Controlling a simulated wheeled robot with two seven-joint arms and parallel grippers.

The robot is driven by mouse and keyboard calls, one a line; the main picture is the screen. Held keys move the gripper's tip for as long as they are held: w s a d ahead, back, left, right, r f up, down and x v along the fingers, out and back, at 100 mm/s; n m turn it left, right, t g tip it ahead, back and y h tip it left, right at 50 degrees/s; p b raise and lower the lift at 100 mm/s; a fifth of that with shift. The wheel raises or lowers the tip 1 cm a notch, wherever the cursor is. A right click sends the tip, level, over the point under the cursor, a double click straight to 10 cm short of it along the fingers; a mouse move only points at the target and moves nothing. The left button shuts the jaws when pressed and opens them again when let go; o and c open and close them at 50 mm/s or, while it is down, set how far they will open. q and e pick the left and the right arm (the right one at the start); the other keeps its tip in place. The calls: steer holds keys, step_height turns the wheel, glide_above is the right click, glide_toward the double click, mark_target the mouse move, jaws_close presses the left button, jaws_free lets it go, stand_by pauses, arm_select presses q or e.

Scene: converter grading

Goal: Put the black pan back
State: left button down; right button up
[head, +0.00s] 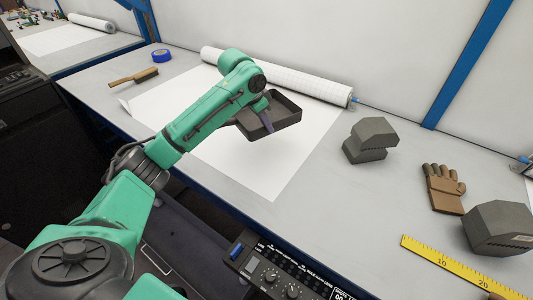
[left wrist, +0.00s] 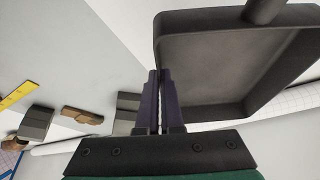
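The black pan (head: 283,109) is a shallow square tray with raised walls, in the middle of the head view over the white paper sheet. My left gripper (head: 266,121) is at its near left side. In the left wrist view the pan (left wrist: 215,70) fills the upper right, and the two purple fingers of my left gripper (left wrist: 160,95) are closed on one of its side walls. The pan looks lifted above the table, though the height is hard to judge. My arm hides part of its left side in the head view. My right gripper is not in view.
White paper (head: 285,160) lies on the grey table, with a paper roll (head: 300,80) behind. Grey converter blocks (head: 370,140), a brown glove (head: 442,188), another grey block (head: 498,229) and a yellow ruler (head: 455,267) lie right. A brush (head: 134,77) and blue tape (head: 161,55) lie left.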

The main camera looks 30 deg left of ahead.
mark_target(254, 141)
arm_select(q)
step_height(254, 141, down, 13)
steer(key=shift+r+p, duration=0.2)
steer(key=shift+p, duration=0.2)
steer(key=c, duration=1.1)
jaws_free()
steer(key=v, duration=1.2)
